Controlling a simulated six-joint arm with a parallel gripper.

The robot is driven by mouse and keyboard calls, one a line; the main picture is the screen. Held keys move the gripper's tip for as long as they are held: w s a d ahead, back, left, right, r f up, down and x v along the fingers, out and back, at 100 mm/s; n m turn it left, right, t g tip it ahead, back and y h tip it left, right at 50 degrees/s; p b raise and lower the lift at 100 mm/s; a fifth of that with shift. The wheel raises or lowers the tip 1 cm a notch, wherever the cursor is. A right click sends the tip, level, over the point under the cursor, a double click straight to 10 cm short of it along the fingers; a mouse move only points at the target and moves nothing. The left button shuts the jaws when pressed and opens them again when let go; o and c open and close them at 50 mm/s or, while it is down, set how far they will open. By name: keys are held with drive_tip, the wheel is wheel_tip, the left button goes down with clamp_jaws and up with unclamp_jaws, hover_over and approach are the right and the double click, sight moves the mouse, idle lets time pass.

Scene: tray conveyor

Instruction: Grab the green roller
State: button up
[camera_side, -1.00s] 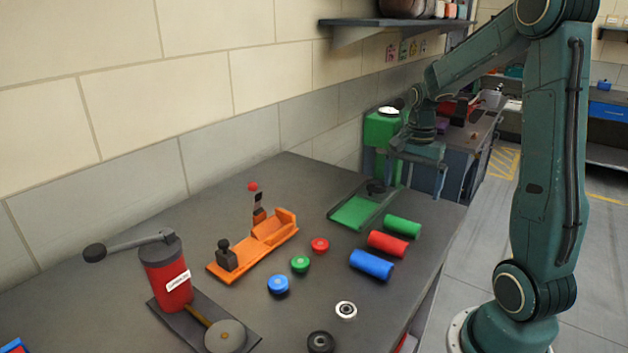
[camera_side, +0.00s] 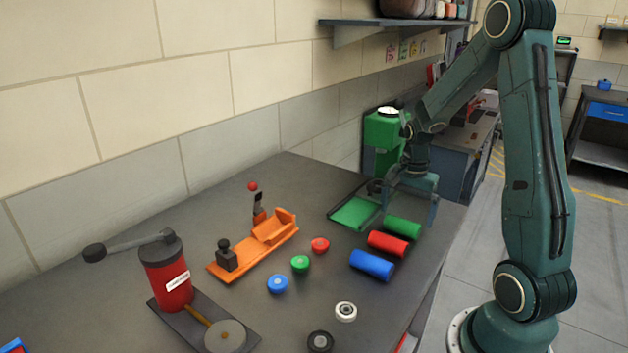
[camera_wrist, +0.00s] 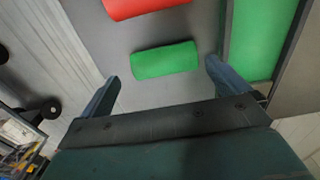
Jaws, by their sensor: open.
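The green roller (camera_side: 403,227) lies on its side on the dark table, at the far end of a row of rollers near the table's right edge. In the wrist view the green roller (camera_wrist: 165,60) lies ahead of the fingertips, between their lines. My gripper (camera_side: 410,215) is open with its fingers pointing down, just behind and above the green roller. In the wrist view my gripper (camera_wrist: 160,75) has its two fingers wide apart with nothing between them. The roller is not touched by either finger in the wrist view.
A red roller (camera_side: 388,244) and a blue roller (camera_side: 372,265) lie in front of the green one. A green tray (camera_side: 356,212) of the green machine (camera_side: 383,135) is close on the left. An orange fixture (camera_side: 255,245) and several small caps lie farther left.

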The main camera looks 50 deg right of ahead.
sight(404, 220)
drive_tip(key=shift+w+d+f, duration=0.1)
drive_tip(key=shift+w+f, duration=0.05)
drive_tip(key=shift+f, duration=1.95)
drive_tip(key=shift+c, duration=0.4)
drive_tip(key=c, duration=1)
drive_tip(key=shift+o, duration=0.2)
drive_tip(key=shift+r, duration=0.15)
wheel_tip(404, 220, up, 20)
